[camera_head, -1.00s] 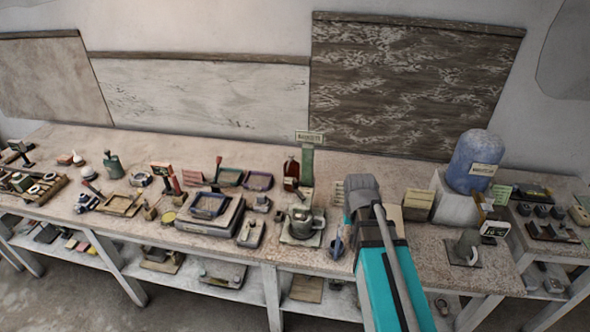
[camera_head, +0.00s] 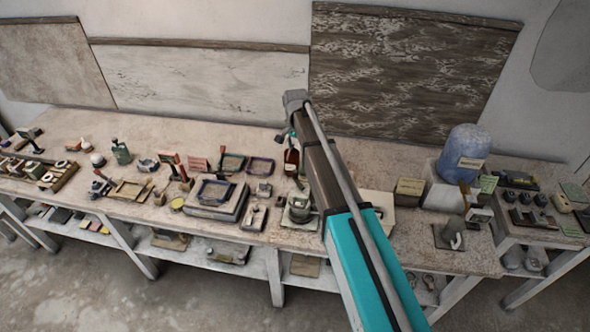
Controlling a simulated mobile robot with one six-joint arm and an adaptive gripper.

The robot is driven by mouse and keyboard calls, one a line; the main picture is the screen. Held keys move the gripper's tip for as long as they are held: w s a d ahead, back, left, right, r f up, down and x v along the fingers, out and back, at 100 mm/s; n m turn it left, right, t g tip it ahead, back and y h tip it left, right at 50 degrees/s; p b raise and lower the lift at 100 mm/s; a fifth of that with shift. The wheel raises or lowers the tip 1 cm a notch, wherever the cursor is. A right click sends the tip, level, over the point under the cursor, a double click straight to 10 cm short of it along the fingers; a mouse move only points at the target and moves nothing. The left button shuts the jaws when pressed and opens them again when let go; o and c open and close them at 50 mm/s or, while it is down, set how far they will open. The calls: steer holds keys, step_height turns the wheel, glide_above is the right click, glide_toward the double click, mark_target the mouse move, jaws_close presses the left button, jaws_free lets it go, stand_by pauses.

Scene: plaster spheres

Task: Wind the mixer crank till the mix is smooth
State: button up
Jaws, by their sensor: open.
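A small grey pot (camera_head: 301,205) stands on a flat pale base near the front edge of the long bench, left of my arm. It may be the mixer, but its crank and the mix are too small to make out. My gripper (camera_head: 284,137) shows small beyond the end of my arm, high over the back of the bench, beside a dark brown bottle (camera_head: 291,161). It is open, and I see nothing held in it. It is well apart from the pot. My arm hides part of the bench right of the pot.
A blue drum (camera_head: 465,150) stands on a pale block at the right. A grey scale-like box (camera_head: 218,208) with a dark tray is left of the pot. Several small tools and trays crowd the left bench. The back strip of the bench (camera_head: 190,130) is mostly clear.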

mark_target(295, 171)
steer(key=shift+w+a, duration=0.2)
steer(key=shift+a, duration=0.05)
steer(key=shift+f, duration=0.1)
step_height(295, 171, down, 14)
steer(key=b, duration=1.3)
steer(key=shift+r+b, duration=0.25)
steer(key=shift+b, duration=0.1)
stand_by(0.4)
jaws_close()
